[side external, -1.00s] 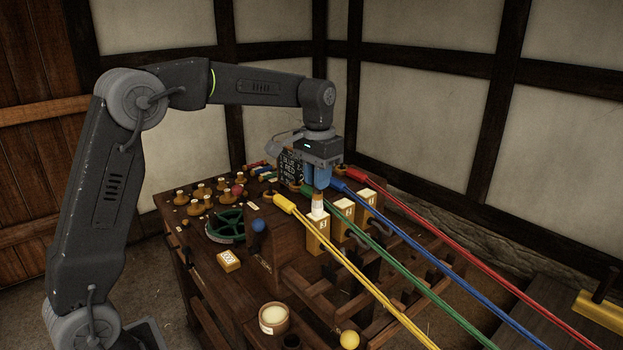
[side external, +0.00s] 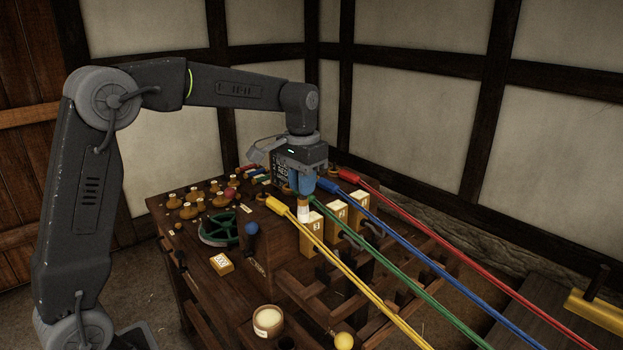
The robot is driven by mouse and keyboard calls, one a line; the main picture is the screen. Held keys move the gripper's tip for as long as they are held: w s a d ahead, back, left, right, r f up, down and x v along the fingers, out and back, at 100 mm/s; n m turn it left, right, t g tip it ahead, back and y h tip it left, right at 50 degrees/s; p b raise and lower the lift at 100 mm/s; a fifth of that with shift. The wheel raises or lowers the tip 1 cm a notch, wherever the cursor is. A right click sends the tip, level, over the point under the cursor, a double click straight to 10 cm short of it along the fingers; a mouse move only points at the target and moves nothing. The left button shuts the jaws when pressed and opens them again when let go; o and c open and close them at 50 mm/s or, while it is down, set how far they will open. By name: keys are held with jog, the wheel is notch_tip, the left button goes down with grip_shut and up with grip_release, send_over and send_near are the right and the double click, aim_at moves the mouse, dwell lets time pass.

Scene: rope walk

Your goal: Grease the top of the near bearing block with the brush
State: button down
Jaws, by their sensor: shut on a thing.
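My gripper (side external: 301,186), with blue fingers, is shut on the brush (side external: 303,209) and points straight down. The brush shows a thin orange band and a pale tip below the fingers. The tip is at the left edge of the top of the near bearing block (side external: 312,240), a yellow block labelled 3. I cannot tell whether it touches the block. The brush and the yellow rope's end partly hide the block's top. A round pot (side external: 267,330) with pale contents stands at the bench's front.
Two more bearing blocks (side external: 336,216) (side external: 357,200) stand behind the near one. Taut yellow (side external: 340,268), green (side external: 376,253), blue (side external: 408,237) and red (side external: 440,227) ropes run past the blocks to the lower right. A green handwheel (side external: 217,228) and wooden knobs sit left.

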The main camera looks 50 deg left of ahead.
jog(key=w, duration=0.6)
notch_tip(320, 180, up, 8)
jog(key=shift+s, duration=0.25)
dwell(0.5)
jog(key=shift+r, duration=0.1)
dwell(0.5)
